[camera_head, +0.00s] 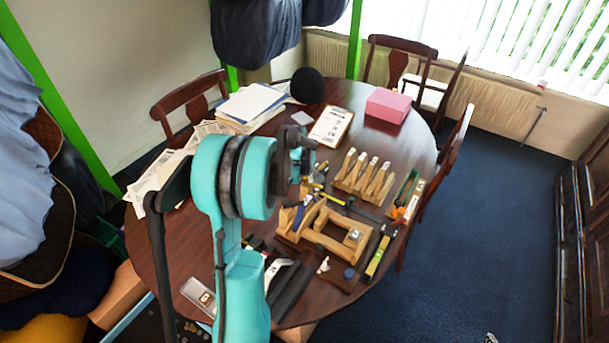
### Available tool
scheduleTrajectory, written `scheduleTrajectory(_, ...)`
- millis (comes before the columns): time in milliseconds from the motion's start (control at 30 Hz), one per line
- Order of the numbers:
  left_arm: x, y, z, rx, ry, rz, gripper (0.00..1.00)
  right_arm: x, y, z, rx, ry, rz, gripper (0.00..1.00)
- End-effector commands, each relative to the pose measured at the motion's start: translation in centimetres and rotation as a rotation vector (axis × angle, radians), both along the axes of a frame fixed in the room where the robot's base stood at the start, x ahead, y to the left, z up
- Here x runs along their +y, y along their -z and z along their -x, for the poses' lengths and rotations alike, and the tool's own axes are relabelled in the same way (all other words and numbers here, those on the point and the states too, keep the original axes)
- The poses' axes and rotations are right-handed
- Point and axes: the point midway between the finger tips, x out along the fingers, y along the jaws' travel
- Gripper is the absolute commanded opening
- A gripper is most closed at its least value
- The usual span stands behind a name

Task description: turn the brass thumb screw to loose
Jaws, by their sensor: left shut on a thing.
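A light wooden frame fixture (325,232) lies on the dark round table, with bars around an open middle. The brass thumb screw is too small or too hidden to make out. My left gripper (303,180) hangs just past the teal wrist, near the far left end of the fixture. Its dark fingers are small and partly hidden by my arm. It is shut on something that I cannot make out. My right gripper cannot be made out in this view.
A wooden rack of tools (363,180) stands behind the fixture, with a tool tray (405,200) to its right. A yellow level (378,256) lies at the right. A pink box (387,106), a clipboard (331,127) and papers (250,103) lie farther back. Chairs surround the table.

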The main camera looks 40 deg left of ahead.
Motion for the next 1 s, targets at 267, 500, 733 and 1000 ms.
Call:
scheduleTrajectory(267,-0.35,0.04,-0.15,0.002,-0.259,0.0,0.0,0.0,0.06,0.0,0.0,0.0,0.0,0.4)
scheduleTrajectory(500,-0.46,0.05,-0.3,0.002,-0.488,0.0,0.0,0.0,0.08,0.01,0.0,0.0,0.0,0.4)
scheduleTrajectory(733,-0.57,0.03,-0.47,0.001,-0.706,0.001,0.0,0.0,0.07,0.0,0.0,0.0,0.0,0.4)
scheduleTrajectory(1000,-0.62,0.03,-0.65,0.002,-0.953,0.0,0.0,0.0,0.01,0.0,0.0,0.0,0.0,0.4)
